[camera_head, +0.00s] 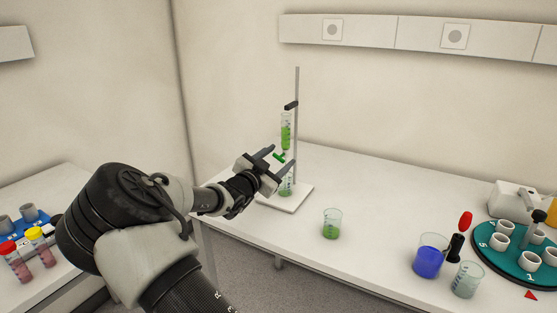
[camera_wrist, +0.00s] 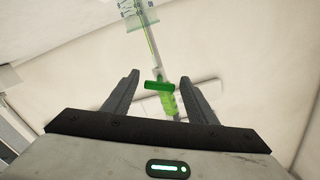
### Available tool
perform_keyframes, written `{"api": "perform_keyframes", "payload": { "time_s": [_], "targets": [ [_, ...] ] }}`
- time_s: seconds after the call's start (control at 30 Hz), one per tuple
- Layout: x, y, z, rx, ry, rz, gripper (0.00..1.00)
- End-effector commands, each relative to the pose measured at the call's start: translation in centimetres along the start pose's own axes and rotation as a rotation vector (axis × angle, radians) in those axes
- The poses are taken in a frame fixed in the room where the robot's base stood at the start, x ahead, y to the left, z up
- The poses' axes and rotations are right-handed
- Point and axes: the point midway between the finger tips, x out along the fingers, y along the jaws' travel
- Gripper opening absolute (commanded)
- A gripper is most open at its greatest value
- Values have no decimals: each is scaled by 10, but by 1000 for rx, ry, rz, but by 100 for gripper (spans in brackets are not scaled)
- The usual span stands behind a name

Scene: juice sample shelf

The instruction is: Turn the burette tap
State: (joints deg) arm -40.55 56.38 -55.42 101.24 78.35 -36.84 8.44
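The burette (camera_head: 286,132), a clear tube with green liquid, is clamped upright on a metal stand rod (camera_head: 296,90) over a white base plate (camera_head: 294,201). Its green tap (camera_head: 279,157) shows near the tube's lower end. In the wrist view the green tap (camera_wrist: 158,86) lies between the fingers. My gripper (camera_head: 278,161) is open, with its two fingers apart around the tap region. In the wrist view my gripper (camera_wrist: 162,92) shows a gap on both sides of the tap. A vessel with green liquid (camera_head: 286,187) stands under the burette, partly hidden by my gripper.
A beaker of green liquid (camera_head: 331,225) stands on the white bench (camera_head: 370,205) right of the stand. A blue beaker (camera_head: 429,256), a clear beaker (camera_head: 467,280) and a round teal carousel (camera_head: 490,258) are farther right. The bench between stand and blue beaker is mostly clear.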

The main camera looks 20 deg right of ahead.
Motion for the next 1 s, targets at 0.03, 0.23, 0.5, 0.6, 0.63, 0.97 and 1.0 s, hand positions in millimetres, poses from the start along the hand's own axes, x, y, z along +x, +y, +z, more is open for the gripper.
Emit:
{"api": "perform_keyframes", "payload": {
  "time_s": [0.03,0.23,0.5,0.6,0.63,0.97,1.0],
  "targets": [
    [0,0,0,0,0,0,53],
    [0,0,0,-1,0,0,53],
    [-24,-1,0,0,-3,-1,53],
    [-47,-2,0,1,-4,-2,53],
    [-54,-2,0,2,-3,-2,53],
    [-134,-2,0,0,-3,-2,53],
    [-141,-1,0,0,-4,-2,53]
  ]
}}
